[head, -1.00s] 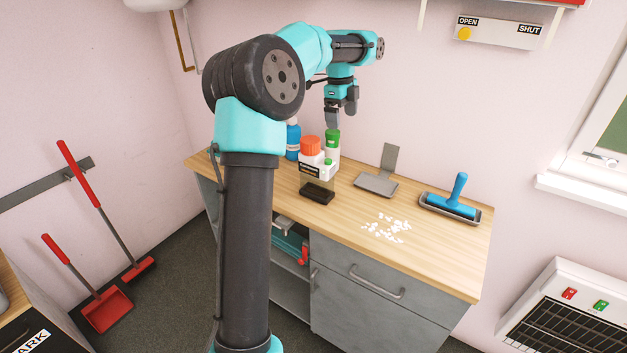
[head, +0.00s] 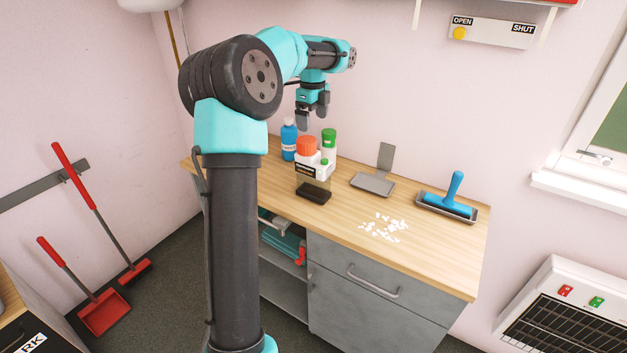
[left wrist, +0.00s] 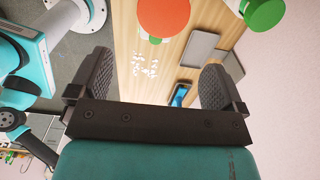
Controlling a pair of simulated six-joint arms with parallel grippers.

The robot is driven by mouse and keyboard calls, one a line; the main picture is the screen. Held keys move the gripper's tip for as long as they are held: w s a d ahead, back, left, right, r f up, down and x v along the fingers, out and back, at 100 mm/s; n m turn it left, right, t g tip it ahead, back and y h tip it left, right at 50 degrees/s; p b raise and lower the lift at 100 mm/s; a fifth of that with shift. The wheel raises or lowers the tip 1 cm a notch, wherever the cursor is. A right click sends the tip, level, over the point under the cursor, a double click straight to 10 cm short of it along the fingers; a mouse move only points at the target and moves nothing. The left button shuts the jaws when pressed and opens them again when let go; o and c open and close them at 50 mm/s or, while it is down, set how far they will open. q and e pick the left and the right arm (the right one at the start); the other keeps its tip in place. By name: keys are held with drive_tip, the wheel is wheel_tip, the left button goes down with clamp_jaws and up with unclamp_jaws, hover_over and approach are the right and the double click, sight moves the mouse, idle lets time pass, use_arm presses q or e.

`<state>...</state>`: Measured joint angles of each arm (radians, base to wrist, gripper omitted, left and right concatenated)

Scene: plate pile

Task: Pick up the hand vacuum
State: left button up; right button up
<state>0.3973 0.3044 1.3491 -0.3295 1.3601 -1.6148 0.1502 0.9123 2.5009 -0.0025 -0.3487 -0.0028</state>
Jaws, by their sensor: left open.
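I cannot say for sure which thing is the hand vacuum. On the bench a dark block with a smoky clear part (head: 314,192) lies in front of a white, labelled body with an orange top (head: 307,145); I cannot tell whether they are joined. The orange top also shows in the left wrist view (left wrist: 163,17). My left gripper (head: 311,117) points down above the back left of the bench, near the bottles. In the left wrist view its fingers (left wrist: 155,84) are spread with nothing between them. My right gripper is not seen.
A blue bottle (head: 289,142) and a green-capped bottle (head: 329,145) stand close by. A grey dustpan (head: 373,184), white fragments (head: 384,228) and a blue roller in a tray (head: 453,197) lie to the right. A teal item (head: 283,243) is on the shelf below.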

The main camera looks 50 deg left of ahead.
use_arm(q)
hover_over(313, 154)
drive_tip(key=f, duration=0.4)
drive_tip(key=a+f, duration=0.1)
drive_tip(key=f, duration=0.1)
drive_tip(key=shift+w+f, duration=0.3)
drive_tip(key=shift+w, duration=0.05)
drive_tip(key=shift+f, duration=0.1)
drive_tip(key=shift+d+f, duration=0.2)
drive_tip(key=shift+f, duration=2.3)
drive_tip(key=shift+c, duration=0.4)
clamp_jaws()
